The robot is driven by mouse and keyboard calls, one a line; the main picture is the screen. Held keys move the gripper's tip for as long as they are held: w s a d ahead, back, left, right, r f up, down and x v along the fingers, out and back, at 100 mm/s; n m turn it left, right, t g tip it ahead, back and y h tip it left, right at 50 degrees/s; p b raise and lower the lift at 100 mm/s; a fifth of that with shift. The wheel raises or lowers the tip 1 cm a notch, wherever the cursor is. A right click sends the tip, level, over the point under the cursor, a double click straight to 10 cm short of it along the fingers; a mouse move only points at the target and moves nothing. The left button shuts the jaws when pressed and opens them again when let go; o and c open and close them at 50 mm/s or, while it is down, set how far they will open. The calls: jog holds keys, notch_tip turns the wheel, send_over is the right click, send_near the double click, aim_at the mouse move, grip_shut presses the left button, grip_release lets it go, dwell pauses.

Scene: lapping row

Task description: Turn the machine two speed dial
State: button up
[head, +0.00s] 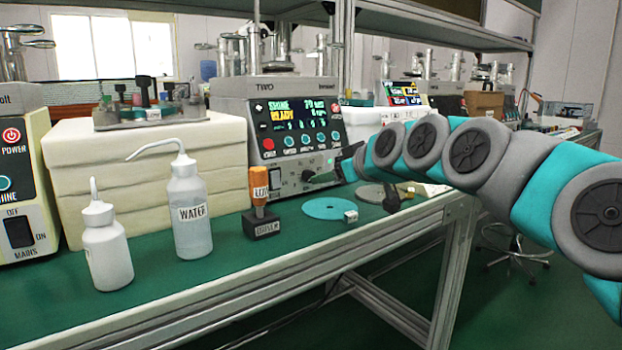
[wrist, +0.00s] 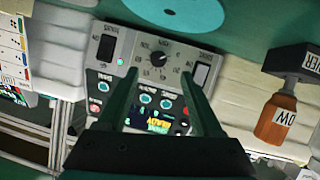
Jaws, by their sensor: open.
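Machine two (head: 292,120), a grey unit marked TWO with a lit SHINE READY screen, stands at the back of the bench. My gripper (wrist: 160,74) is open and empty. In the wrist view its two fingertips lie either side of the dial, and the dial appears just past them. I cannot tell whether they touch it.
A water bottle (head: 189,215), a smaller white bottle (head: 106,250) and an orange-handled tool in a black block (head: 262,222) stand left of the machine. A teal disc (head: 328,208) and a small white cube (head: 351,216) lie in front.

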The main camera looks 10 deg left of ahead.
aim_at(309, 176)
jog(key=shift+w+a, duration=0.3)
jog(key=shift+w, duration=0.1)
jog(key=x, duration=0.7)
jog(key=shift+s, duration=0.1)
grip_shut()
